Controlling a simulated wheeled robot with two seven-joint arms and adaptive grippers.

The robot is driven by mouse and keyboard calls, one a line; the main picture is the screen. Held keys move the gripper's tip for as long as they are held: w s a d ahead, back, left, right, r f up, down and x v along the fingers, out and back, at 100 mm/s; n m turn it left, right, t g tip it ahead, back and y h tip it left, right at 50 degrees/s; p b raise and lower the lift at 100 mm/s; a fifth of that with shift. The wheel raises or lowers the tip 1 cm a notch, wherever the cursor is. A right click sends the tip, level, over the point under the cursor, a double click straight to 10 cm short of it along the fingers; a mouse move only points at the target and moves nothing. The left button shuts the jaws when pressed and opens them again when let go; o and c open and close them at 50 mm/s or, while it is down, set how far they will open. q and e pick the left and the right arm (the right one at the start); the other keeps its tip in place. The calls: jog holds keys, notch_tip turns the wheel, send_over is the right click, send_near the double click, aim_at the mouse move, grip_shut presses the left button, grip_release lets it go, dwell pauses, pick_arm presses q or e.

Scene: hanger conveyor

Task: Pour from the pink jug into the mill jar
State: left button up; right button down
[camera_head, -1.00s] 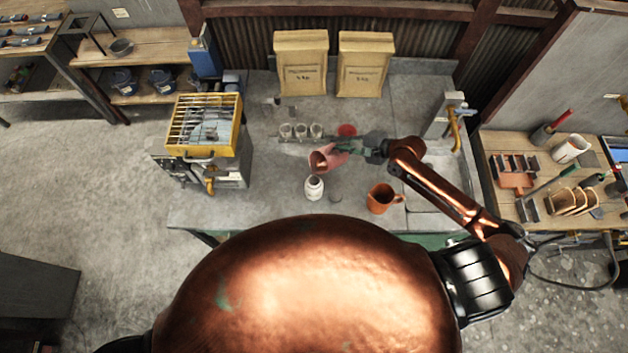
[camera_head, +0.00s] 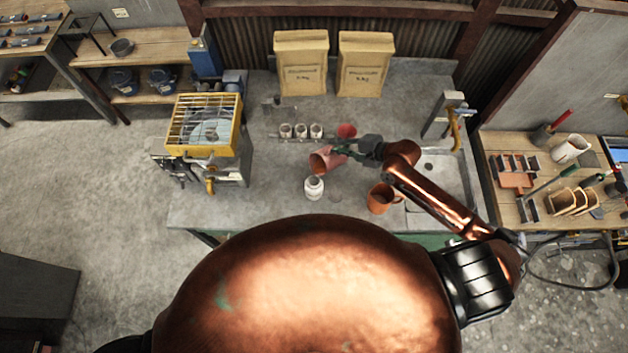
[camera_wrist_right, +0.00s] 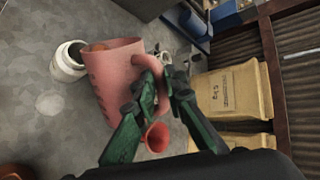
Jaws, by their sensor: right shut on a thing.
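The pink jug (camera_head: 322,161) is held tilted above the bench, its mouth toward the lower left in the head view. The white mill jar (camera_head: 314,189) stands upright on the bench, just below the jug's mouth in that view. My right gripper (camera_head: 347,149) is shut on the jug's handle. In the right wrist view the green fingers (camera_wrist_right: 158,92) close around the handle of the jug (camera_wrist_right: 115,85). The jar (camera_wrist_right: 68,63) shows there beside the jug's rim, its opening dark. No stream can be made out. My left gripper is not in view.
An orange-brown jug (camera_head: 380,198) stands right of the jar. Several small white cups (camera_head: 300,131) and a red cup (camera_head: 347,130) are behind. A yellow-framed rack (camera_head: 203,122) is at left, a sink (camera_head: 441,170) at right, two paper bags (camera_head: 301,63) at the back.

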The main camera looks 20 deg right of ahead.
aim_at(325, 154)
jog(key=shift+a, duration=0.15)
jog(key=shift+s+a+n+h, duration=0.25)
jog(key=shift+a+n+h, duration=0.05)
jog(key=shift+a, duration=0.15)
jog(key=shift+f, duration=0.1)
dwell(0.3)
jog(key=shift+s+a+f+n+t+h, duration=0.25)
jog(key=shift+s+a+n+t+h, duration=0.05)
jog(key=shift+a, duration=0.3)
jog(key=shift+a+f, duration=0.1)
dwell(0.6)
jog(key=shift+s+a+f+n+h, duration=0.3)
jog(key=shift+a+h, duration=0.2)
dwell(0.8)
